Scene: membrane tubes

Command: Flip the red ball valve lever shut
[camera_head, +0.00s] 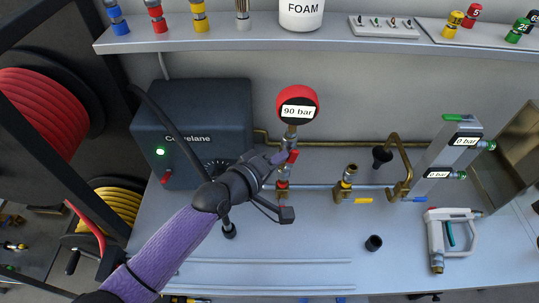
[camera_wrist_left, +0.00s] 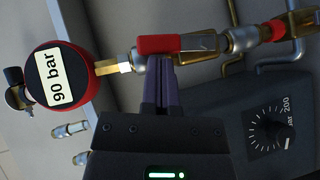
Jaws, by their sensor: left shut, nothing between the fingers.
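The red lever (camera_head: 293,156) is on the brass valve below the red pressure gauge (camera_head: 298,106), which reads 90 bar. In the left wrist view the red lever (camera_wrist_left: 172,44) lies along the line of the pipe, beside the gauge (camera_wrist_left: 58,90). My left gripper (camera_head: 279,158) is shut and empty, its fingertips at the lever from the left. In the left wrist view its closed fingers (camera_wrist_left: 163,70) end right at the lever's edge; whether they touch it I cannot tell. My right gripper is in neither view.
A dark Corelane box (camera_head: 195,130) with a dial stands left of the valve. A white-and-grey tool (camera_head: 437,235) and a black cup (camera_head: 373,243) rest on the bench. The front middle is mostly clear.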

